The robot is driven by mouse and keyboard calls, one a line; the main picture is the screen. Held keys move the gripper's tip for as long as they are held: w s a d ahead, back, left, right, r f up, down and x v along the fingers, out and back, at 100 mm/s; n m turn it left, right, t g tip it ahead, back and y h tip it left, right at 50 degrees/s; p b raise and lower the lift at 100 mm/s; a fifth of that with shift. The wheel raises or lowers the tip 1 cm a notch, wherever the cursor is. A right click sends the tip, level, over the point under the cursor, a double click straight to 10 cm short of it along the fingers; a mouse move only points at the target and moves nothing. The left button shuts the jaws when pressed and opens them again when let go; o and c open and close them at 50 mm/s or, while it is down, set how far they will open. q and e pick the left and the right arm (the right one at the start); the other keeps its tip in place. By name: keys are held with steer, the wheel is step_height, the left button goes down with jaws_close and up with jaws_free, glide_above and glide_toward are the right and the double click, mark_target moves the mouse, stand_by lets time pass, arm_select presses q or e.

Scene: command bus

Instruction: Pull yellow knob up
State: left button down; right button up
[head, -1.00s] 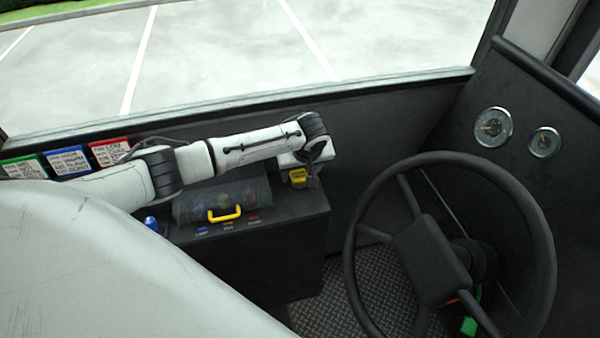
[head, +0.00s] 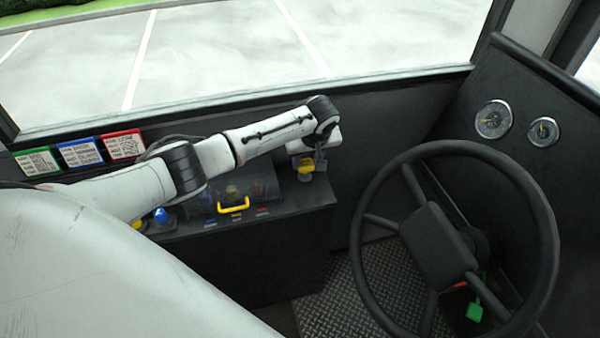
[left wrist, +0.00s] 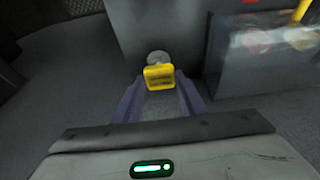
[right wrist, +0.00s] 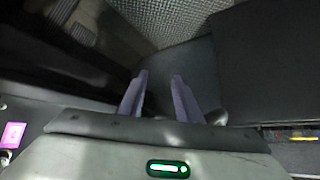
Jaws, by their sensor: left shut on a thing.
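The yellow knob (head: 306,164) is at the right end of the black console top, under my left wrist. A grey piece shows below it, between the knob and the console. My left gripper (head: 312,168) points down at the knob and is partly hidden by its own wrist. In the left wrist view the yellow knob (left wrist: 158,72) sits between the fingertips of my left gripper (left wrist: 160,82), with a round grey base (left wrist: 158,57) beyond it. My right gripper (right wrist: 160,76) is open and empty in the right wrist view, and is out of the head view.
A clear cover (head: 262,184) with a yellow handle (head: 233,206) stands left of the knob on the console (head: 290,222). A blue knob (head: 161,215) is farther left. Three label cards (head: 80,153) hang on the wall behind. The steering wheel (head: 445,150) stands to the right.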

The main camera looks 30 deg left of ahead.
arm_select(q)
steer(key=shift+w+a+r, duration=0.1)
steer(key=shift+r, duration=0.1)
arm_select(e)
steer(key=shift+s+f, duration=0.35)
steer(key=shift+s, duration=0.35)
arm_select(q)
steer(key=c, duration=1.6)
jaws_free()
steer(key=o, duration=0.4)
steer(key=shift+r, duration=0.1)
steer(key=shift+o, duration=0.4)
arm_select(e)
steer(key=shift+w+r, duration=0.3)
steer(key=shift+w, duration=0.2)
arm_select(q)
steer(key=p+v, duration=0.1)
steer(key=v, duration=0.9)
arm_select(e)
steer(key=shift+s+r, duration=0.25)
steer(key=shift+r, duration=0.2)
